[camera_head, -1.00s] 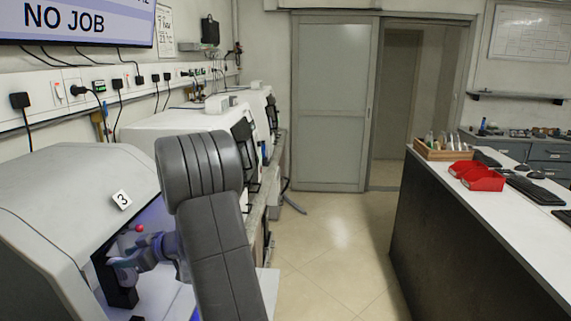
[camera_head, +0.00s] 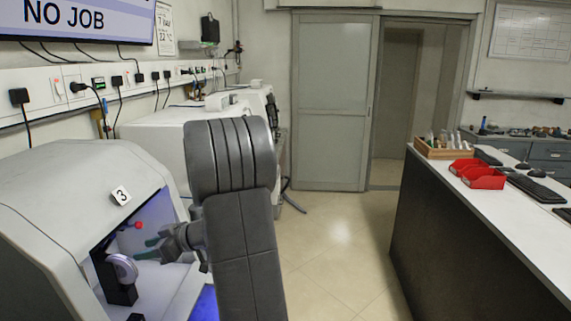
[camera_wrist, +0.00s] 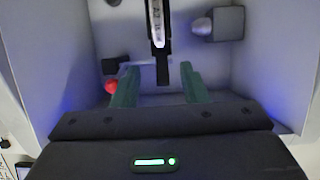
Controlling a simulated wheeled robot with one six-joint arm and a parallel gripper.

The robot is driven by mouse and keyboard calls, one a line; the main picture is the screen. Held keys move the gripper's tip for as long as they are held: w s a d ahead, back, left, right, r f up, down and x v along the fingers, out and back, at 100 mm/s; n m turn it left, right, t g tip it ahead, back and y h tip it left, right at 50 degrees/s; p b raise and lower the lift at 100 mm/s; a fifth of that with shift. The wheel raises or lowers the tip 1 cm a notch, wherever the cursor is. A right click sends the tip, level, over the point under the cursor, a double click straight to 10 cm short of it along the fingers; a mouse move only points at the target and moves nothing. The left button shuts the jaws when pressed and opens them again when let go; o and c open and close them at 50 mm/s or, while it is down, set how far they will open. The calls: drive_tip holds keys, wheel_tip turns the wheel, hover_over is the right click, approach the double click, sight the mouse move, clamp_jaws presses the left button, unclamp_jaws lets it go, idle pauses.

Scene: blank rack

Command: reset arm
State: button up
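In the wrist view my gripper (camera_wrist: 158,70) also shows open and empty, pointing into the machine's pale interior. My dark arm fills the middle of the head view and hides part of what lies behind it.
A red ball (camera_head: 138,225) sits inside the machine, close to the fingers. More white machines (camera_head: 170,125) line the left wall. A counter (camera_head: 480,215) with red bins (camera_head: 484,180) stands at right. The floor between is clear.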

sight(126, 258)
drive_tip(key=p+x, duration=0.1)
drive_tip(key=x, duration=0.7)
drive_tip(key=shift+a, duration=0.15)
drive_tip(key=shift+d+b, duration=0.3)
drive_tip(key=shift+d, duration=0.9)
drive_tip(key=shift+s+d+r+b, duration=0.1)
drive_tip(key=shift+b, duration=0.35)
drive_tip(key=shift+r, duration=0.15)
drive_tip(key=shift+d+r, duration=0.15)
drive_tip(key=shift+d, duration=0.1)
drive_tip(key=shift+d+r, duration=0.15)
drive_tip(key=shift+d, duration=0.35)
drive_tip(key=shift+a, duration=0.2)
